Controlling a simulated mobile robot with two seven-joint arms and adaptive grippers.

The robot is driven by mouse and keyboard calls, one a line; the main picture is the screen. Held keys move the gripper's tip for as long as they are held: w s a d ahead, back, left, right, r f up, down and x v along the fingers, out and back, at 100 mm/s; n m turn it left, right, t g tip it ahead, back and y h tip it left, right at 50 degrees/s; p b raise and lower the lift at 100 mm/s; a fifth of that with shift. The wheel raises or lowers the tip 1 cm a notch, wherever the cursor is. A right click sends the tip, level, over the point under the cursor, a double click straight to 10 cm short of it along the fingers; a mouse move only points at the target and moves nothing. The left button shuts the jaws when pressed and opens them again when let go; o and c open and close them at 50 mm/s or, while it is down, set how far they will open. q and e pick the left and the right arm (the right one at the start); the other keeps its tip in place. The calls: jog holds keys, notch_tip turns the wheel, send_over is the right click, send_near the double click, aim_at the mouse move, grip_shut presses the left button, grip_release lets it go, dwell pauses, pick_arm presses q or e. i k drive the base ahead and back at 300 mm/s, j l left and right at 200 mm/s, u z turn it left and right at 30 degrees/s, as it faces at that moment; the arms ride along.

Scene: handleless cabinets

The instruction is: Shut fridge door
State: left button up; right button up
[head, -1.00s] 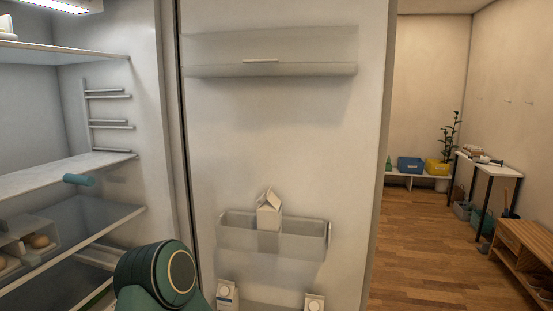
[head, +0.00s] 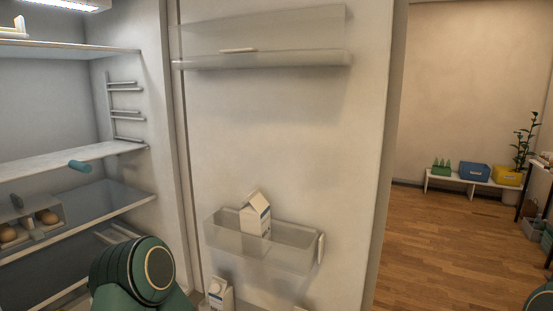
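The fridge door (head: 290,140) stands open and fills the middle of the head view, with its inner side facing me. Its upper clear shelf holds a thin flat item, and its lower bin (head: 265,245) holds a milk carton (head: 256,214). Another carton (head: 219,294) shows below. The lit fridge interior (head: 60,110), with shelves, is on the left. A green rounded part of my arm is at the bottom, in front of the fridge opening. A bit of green shows at the lower right corner. Neither gripper's fingers can be seen.
Open wooden floor (head: 440,250) lies right of the door. A low white bench with blue (head: 474,172) and yellow boxes (head: 507,176) and a plant (head: 525,145) stand at the back.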

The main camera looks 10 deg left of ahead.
aim_at(316, 130)
jog(key=i+l+u, duration=0.15)
jog(key=l+u, duration=0.2)
jog(key=l, duration=0.25)
jog(key=i+l+u, duration=0.1)
jog(key=l+u, duration=0.25)
jog(key=l, duration=0.25)
jog(key=l+u, duration=0.4)
jog(key=l, duration=0.2)
jog(key=l+u, duration=0.25)
jog(key=l, duration=0.2)
jog(key=i+l+u, duration=0.1)
jog(key=l+u, duration=0.2)
jog(key=l, duration=0.15)
jog(key=l+u, duration=0.35)
jog(key=l, duration=0.25)
jog(key=l+u, duration=0.3)
jog(key=l, duration=0.3)
jog(key=l+u, duration=0.35)
jog(key=l, duration=0.25)
jog(key=k+l+u, duration=0.3)
jog(key=l, duration=0.25)
jog(key=i+u, duration=0.1)
jog(key=i, duration=0.25)
